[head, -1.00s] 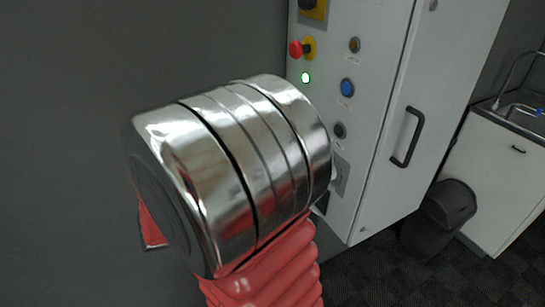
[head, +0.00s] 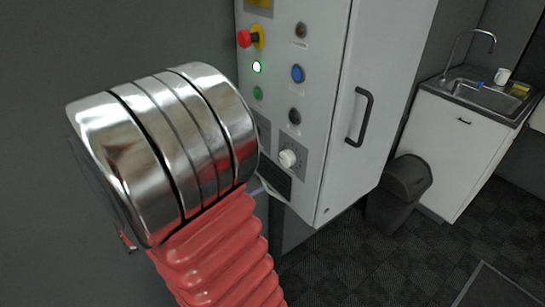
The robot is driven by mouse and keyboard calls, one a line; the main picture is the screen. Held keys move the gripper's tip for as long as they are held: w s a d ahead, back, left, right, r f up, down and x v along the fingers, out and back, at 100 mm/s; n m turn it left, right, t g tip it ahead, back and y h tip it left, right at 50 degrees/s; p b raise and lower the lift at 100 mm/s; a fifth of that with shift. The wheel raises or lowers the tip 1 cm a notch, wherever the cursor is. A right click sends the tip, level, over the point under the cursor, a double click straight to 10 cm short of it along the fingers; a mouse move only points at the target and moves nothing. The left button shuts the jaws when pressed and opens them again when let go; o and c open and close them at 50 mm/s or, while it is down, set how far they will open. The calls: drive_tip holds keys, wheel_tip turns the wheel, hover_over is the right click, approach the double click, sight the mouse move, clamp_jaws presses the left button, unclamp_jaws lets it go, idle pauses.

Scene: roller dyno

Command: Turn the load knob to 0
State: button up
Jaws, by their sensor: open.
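A small white round knob (head: 287,158), which I take to be the load knob, sits on a grey dial plate (head: 299,147) low on the front of a light grey control cabinet (head: 325,105). Its scale is too small to read, and I cannot tell where the knob points. My arm's shiny metal joint and red ribbed sleeve fill the left and lower middle of the view, just left of the knob. My gripper cannot be made out. The arm hides part of the cabinet's lower left side.
Above the knob are a red emergency button (head: 245,39), a lit green lamp (head: 257,66) and a blue button (head: 298,73). A black door handle (head: 360,117) sticks out at the right. A dark bin (head: 400,190) and a sink unit (head: 455,145) stand beyond. The floor at lower right is open.

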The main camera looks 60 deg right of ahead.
sight(283, 160)
drive_tip(key=shift+x, duration=5.4)
drive_tip(key=shift+c, duration=0.7)
drive_tip(key=c, duration=0.9)
